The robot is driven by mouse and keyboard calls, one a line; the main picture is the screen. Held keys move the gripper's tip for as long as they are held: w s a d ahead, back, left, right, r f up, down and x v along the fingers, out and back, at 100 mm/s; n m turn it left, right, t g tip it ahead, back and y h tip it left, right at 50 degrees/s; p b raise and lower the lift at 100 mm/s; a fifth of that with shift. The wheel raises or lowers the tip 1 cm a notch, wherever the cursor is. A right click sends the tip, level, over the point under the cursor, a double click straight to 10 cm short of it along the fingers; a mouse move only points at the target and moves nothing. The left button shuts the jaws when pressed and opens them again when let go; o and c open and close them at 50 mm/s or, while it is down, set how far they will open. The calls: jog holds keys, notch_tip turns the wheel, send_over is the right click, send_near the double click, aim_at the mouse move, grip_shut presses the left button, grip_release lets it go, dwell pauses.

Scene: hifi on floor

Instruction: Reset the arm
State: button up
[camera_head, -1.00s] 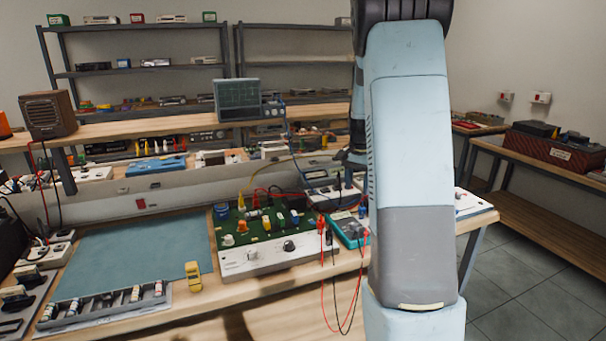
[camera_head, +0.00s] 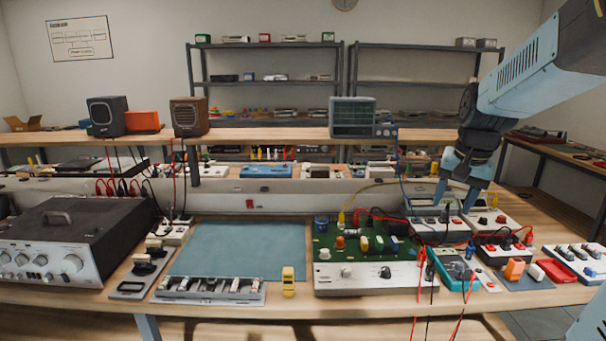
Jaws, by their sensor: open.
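My arm comes in from the upper right in the head view, light blue with dark joints. My gripper (camera_head: 454,206) points down at the right part of the workbench, its two fingers apart with nothing held between them. Whether the fingertips touch anything there, I cannot tell.
An oscilloscope (camera_head: 352,117) stands on the raised shelf. The blue mat is clear.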

jog(key=s+a+r+n+t, duration=0.1)
jog(key=s+a, duration=0.3)
jog(key=s, duration=0.4)
jog(key=s+a+n+t, duration=0.1)
jog(key=s+a+n, duration=0.3)
jog(key=s, duration=0.4)
jog(key=shift+s+a+r+n+t, duration=0.25)
jog(key=shift+a+r+n+t, duration=0.05)
jog(key=shift+a+r+t, duration=0.15)
